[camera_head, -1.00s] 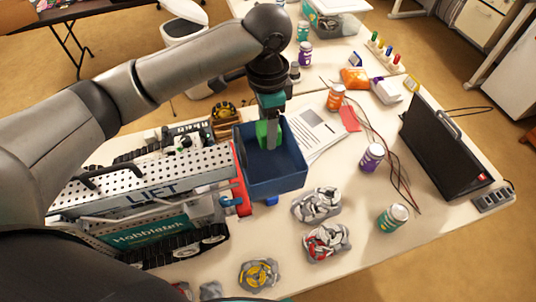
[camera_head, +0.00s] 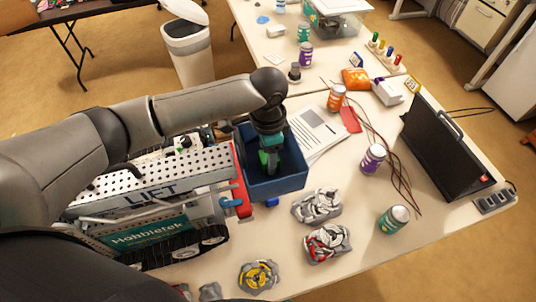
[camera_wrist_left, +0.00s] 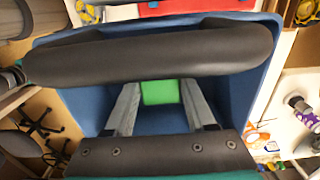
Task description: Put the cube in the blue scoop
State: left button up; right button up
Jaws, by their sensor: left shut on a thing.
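The blue scoop (camera_head: 288,184) is a deep open box at the front end of the tracked lift robot. My left gripper (camera_head: 269,164) points down into it and is shut on the green cube (camera_head: 263,157). The cube is partly hidden by the fingers in the head view. In the left wrist view the cube (camera_wrist_left: 160,92) shows between the two fingers, with the scoop's blue walls (camera_wrist_left: 78,104) around them. I cannot tell whether the cube touches the scoop's floor. My right gripper is not in view.
The lift robot (camera_head: 160,190) stands left of the scoop. Grey mecanum wheels (camera_head: 318,205) lie in front and to the right. A purple-labelled can (camera_head: 372,158), a green can (camera_head: 393,219) and a black laptop-like panel (camera_head: 440,150) stand further right. A printed sheet (camera_head: 320,132) lies behind.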

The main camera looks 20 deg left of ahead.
pick_arm(q)
jog(key=shift+f, duration=0.15)
jog(key=o, duration=1.3)
jog(key=shift+o, duration=0.2)
notch_tip(320, 180, up, 12)
jog(key=shift+r, duration=0.2)
